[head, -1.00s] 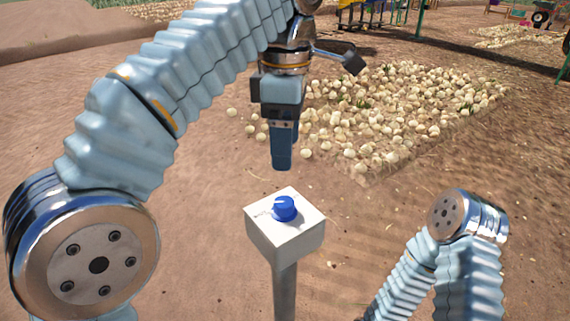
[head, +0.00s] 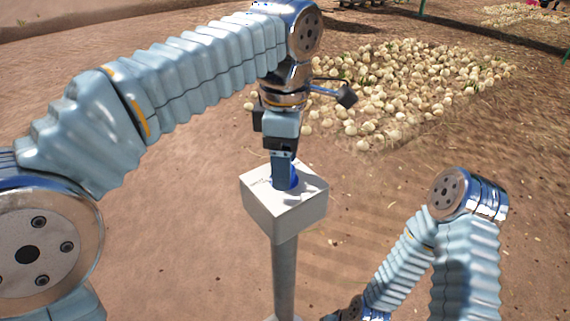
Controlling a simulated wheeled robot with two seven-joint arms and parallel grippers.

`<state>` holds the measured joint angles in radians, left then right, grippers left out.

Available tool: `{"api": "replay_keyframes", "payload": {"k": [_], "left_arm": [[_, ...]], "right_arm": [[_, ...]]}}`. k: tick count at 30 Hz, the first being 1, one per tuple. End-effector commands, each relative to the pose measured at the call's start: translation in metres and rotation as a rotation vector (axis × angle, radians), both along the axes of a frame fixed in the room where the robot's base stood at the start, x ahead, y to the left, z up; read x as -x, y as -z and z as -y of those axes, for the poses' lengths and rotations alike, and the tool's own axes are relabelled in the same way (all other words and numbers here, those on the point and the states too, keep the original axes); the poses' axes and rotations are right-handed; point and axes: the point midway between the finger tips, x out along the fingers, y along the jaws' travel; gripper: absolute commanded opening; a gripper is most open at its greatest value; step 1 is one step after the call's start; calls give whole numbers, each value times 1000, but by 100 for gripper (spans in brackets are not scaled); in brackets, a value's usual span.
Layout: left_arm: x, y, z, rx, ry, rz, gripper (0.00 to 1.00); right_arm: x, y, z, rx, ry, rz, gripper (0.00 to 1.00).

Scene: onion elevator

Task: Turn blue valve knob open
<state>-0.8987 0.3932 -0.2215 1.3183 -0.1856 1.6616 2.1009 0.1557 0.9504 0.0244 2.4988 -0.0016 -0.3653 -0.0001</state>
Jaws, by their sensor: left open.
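The blue valve knob (head: 294,181) sits on top of a white box (head: 284,212) on a grey post (head: 284,275). My left gripper (head: 283,184) points straight down at the knob, with its fingers at knob height. The fingers hide most of the knob; only a blue edge shows to their right. The gripper is open; I cannot tell whether the fingers touch the knob. My right arm is folded low at the right, and its gripper does not show clearly at the bottom edge.
A large bed of pale onions (head: 400,90) lies on the soil behind the post. Bare brown soil surrounds the post. Parts of machinery legs show at the top edge.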

Motion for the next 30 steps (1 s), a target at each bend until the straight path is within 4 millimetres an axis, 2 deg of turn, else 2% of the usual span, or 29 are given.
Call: {"api": "replay_keyframes", "payload": {"k": [8, 19, 30], "left_arm": [[0, 2, 0, 0, -1, 0, 67], [0, 2, 0, 0, 0, 0, 11], [0, 0, 0, -1, 61, -3, 11]], "right_arm": [[0, 0, 0, 0, 0, 1, 43], [0, 0, 0, 0, 0, 1, 43], [0, -7, -1, -2, -3, -1, 43]]}}
